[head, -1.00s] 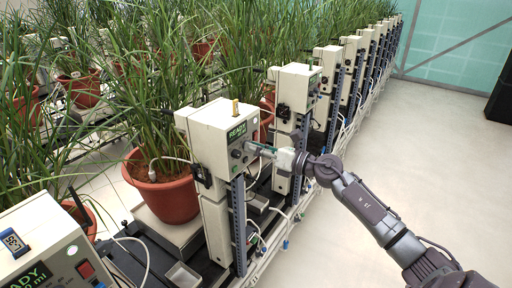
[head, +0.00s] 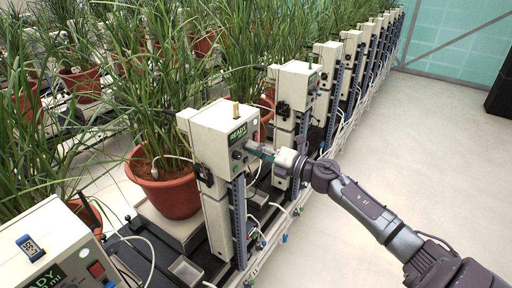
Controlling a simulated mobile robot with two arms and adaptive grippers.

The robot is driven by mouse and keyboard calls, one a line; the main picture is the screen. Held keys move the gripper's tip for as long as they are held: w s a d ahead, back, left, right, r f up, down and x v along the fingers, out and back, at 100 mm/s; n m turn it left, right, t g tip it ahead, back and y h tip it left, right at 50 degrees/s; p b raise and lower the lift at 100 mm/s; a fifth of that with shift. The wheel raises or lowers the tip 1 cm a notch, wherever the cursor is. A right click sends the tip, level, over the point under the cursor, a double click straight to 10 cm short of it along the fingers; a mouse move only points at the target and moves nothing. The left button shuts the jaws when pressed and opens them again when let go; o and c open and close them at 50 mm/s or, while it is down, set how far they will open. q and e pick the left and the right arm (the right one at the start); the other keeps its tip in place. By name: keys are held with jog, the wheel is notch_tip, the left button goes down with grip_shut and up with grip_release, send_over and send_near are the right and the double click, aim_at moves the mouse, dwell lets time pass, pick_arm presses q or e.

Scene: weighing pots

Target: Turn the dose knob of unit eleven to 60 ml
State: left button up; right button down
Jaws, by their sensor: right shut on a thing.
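The dosing unit (head: 211,133) in the middle is a cream box on a blue slotted post, with a small brass-coloured tag (head: 236,110) on top. Its green display (head: 237,134) reads READY; the dose line below is too small to read. My right gripper (head: 253,147) reaches in from the right and is shut at the unit's front panel, on the dose knob, which the fingers mostly hide. I cannot read the knob's setting or the unit's number. A dark round fitting (head: 237,155) shows just left of the fingers. My left gripper is not in view.
A nearer unit (head: 55,245) with a blue tag and red switch stands at the lower left. More units (head: 297,85) run back in a row. A potted plant (head: 165,190) stands beside the middle unit. Cables (head: 268,235) hang below.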

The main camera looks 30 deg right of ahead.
jog(key=shift+m, duration=0.3)
jog(key=c, duration=0.9)
grip_release()
jog(key=shift+c, duration=0.2)
jog(key=v, duration=1.2)
jog(key=shift+f, duration=0.15)
